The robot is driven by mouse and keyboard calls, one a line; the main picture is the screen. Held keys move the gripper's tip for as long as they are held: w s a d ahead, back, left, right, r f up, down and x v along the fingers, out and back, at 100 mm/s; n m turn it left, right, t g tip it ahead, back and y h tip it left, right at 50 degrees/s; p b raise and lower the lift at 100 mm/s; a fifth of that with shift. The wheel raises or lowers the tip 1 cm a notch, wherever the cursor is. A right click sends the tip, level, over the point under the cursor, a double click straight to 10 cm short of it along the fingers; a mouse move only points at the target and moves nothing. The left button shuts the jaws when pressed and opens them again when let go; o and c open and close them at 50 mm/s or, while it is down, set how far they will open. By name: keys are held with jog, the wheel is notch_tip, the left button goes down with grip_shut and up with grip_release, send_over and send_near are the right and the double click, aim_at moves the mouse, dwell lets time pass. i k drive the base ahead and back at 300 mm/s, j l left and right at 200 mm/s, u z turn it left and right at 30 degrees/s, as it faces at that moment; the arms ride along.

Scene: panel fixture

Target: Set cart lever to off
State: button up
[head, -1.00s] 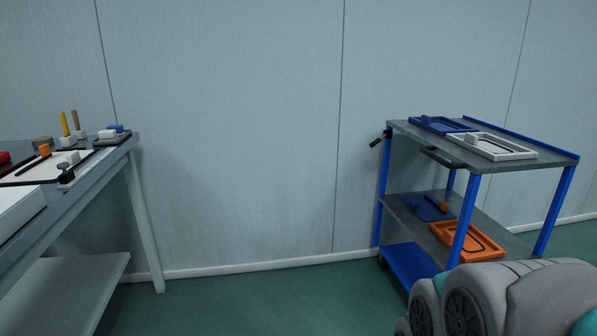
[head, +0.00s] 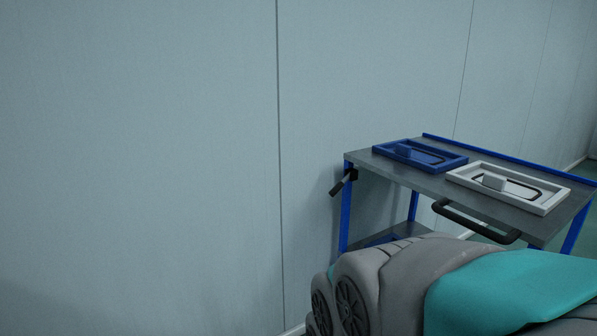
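The cart (head: 400,165) stands at the right against the wall, with a grey top and blue legs. The cart lever (head: 342,184) is a dark handle on a black mount at the top of the cart's left leg. It slants down to the left from the mount. My gripper is not in view. My own grey and teal arm fills the lower right and hides much of the cart's lower part.
A blue tray (head: 420,155) and a white tray (head: 508,188) with a pale block lie on the cart top. A black push handle (head: 476,221) juts from the near edge. The wall left of the cart is bare.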

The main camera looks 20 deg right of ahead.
aim_at(341, 185)
jog(key=i+j+z, duration=0.2)
jog(key=i+z, duration=0.2)
jog(key=i+j+z, duration=0.55)
jog(key=z, duration=0.2)
jog(key=i+j+z, duration=0.2)
jog(key=j+z, duration=0.2)
jog(key=j, duration=0.2)
jog(key=k+l+u, duration=0.15)
jog(key=k+u, duration=0.6)
jog(key=k+l, duration=0.05)
jog(key=k, duration=0.05)
